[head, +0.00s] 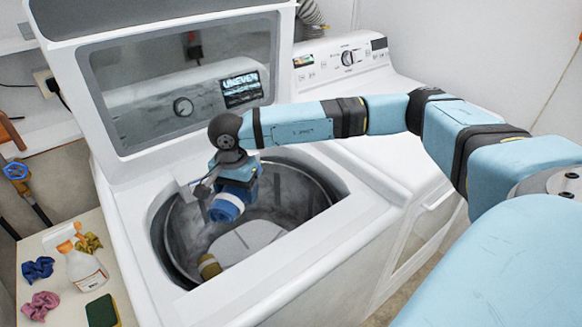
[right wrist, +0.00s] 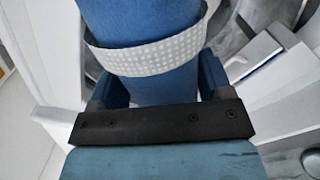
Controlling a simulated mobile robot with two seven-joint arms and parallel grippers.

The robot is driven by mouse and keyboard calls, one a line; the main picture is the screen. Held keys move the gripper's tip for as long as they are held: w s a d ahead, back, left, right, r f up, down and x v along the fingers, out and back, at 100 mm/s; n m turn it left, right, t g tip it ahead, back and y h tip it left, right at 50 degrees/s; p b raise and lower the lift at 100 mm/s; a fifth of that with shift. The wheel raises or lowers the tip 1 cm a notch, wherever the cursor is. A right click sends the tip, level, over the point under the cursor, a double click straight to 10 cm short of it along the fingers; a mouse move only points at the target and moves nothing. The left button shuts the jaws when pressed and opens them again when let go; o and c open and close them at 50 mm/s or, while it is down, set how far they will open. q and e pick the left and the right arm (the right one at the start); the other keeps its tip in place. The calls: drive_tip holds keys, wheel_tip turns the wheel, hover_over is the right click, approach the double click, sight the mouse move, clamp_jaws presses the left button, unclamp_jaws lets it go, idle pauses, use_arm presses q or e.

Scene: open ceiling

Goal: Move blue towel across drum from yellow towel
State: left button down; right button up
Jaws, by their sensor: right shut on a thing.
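The blue towel (head: 226,208) is a roll with a pale band, held by my right gripper (head: 236,190) over the left part of the washer drum opening. In the right wrist view the blue towel (right wrist: 143,25) with its dotted white band (right wrist: 145,57) fills the space between the fingers. The yellow towel (head: 209,267) lies low in the drum (head: 290,192), at its front left, below the blue towel. Only part of the yellow towel shows past the rim. My left gripper is not in view.
The washer's lid (head: 180,85) stands open behind the drum. A second white machine (head: 355,75) stands to the right. A side table (head: 60,290) at left holds a spray bottle (head: 84,268), crumpled cloths (head: 38,269) and a sponge (head: 102,311). The drum's right side is free.

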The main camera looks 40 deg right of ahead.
drive_tip(key=w+d+f+m+p, duration=0.2)
drive_tip(key=d+f+m+p, duration=0.15)
drive_tip(key=d+m, duration=0.65)
drive_tip(key=w+d+f+m+p, duration=0.2)
drive_tip(key=d+f+m, duration=0.3)
drive_tip(key=d+m, duration=0.55)
wheel_tip(320, 180, down, 23)
drive_tip(key=b, duration=0.3)
drive_tip(key=shift+a+f, duration=0.1)
drive_tip(key=shift+f, duration=0.1)
wheel_tip(320, 180, down, 4)
drive_tip(key=shift+f+b, duration=0.2)
drive_tip(key=shift+b, duration=0.65)
